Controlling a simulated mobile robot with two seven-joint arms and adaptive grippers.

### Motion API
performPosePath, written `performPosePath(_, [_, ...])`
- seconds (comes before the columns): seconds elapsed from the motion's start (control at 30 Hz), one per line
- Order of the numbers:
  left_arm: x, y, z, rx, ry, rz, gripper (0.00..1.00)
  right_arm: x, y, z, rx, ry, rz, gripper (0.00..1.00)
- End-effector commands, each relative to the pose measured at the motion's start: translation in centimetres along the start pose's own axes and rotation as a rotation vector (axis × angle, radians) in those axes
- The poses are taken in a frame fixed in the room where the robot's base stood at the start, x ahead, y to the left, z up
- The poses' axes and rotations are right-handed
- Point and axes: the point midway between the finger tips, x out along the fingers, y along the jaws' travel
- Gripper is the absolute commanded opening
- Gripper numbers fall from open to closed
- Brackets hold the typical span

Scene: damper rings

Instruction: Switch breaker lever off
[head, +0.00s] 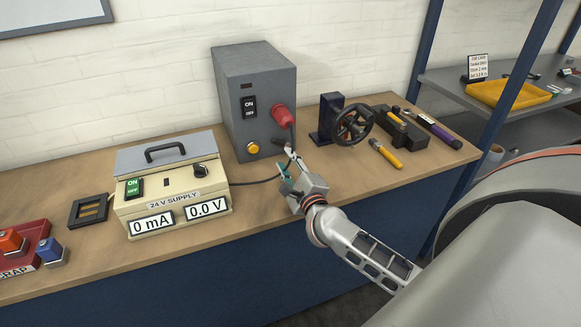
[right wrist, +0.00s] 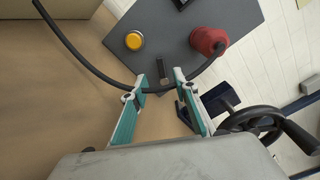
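The grey breaker box (head: 262,85) stands on the bench against the wall, with a black ON/OFF panel (head: 249,107), a yellow button (head: 253,148) and a red plug (head: 282,115) on its front. A short dark lever (head: 279,141) sticks out low on the front. In the right wrist view the lever (right wrist: 163,70) lies between the fingertips with a gap around it. My right gripper (head: 287,166) is open in front of the box; in its wrist view (right wrist: 161,76) the teal fingers are apart. My left gripper is not in view.
The plug's black cable (right wrist: 85,62) passes between my right fingers. A cream 24 V supply (head: 172,195) reading 0 mA and 0.0 V stands at left. A black handwheel (head: 354,124) is close at right, then tools such as a yellow-handled screwdriver (head: 385,154).

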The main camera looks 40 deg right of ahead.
Motion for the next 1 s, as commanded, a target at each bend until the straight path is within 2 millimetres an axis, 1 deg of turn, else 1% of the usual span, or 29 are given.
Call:
performPosePath(0.03, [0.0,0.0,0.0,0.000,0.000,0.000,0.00,-0.8,0.0,0.0,-0.002,-0.001,0.001,0.29])
performPosePath(0.1, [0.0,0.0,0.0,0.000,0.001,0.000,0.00,-1.6,0.1,-0.1,-0.001,0.000,0.001,0.29])
performPosePath(0.23, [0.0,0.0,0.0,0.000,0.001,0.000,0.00,-2.5,0.0,0.0,-0.002,0.000,0.000,0.29])
performPosePath(0.37, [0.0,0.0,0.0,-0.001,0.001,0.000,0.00,-2.8,0.0,0.0,-0.001,0.000,-0.001,0.29])
performPosePath(0.83, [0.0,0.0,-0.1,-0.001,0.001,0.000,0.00,-2.8,-0.1,0.1,-0.004,-0.003,-0.002,0.29])
performPosePath(0.87, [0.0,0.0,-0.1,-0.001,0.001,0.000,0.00,-2.8,-0.1,0.2,-0.009,-0.008,-0.003,0.29])
performPosePath(0.93, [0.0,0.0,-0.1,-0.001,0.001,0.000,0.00,-3.1,-0.3,1.2,-0.046,-0.042,-0.015,0.29])
performPosePath(0.97, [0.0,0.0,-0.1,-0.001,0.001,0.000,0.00,-3.4,-0.5,1.9,-0.073,-0.066,-0.022,0.29])
performPosePath(1.0, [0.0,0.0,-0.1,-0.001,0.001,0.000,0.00,-3.9,-0.7,3.2,-0.123,-0.109,-0.037,0.29])
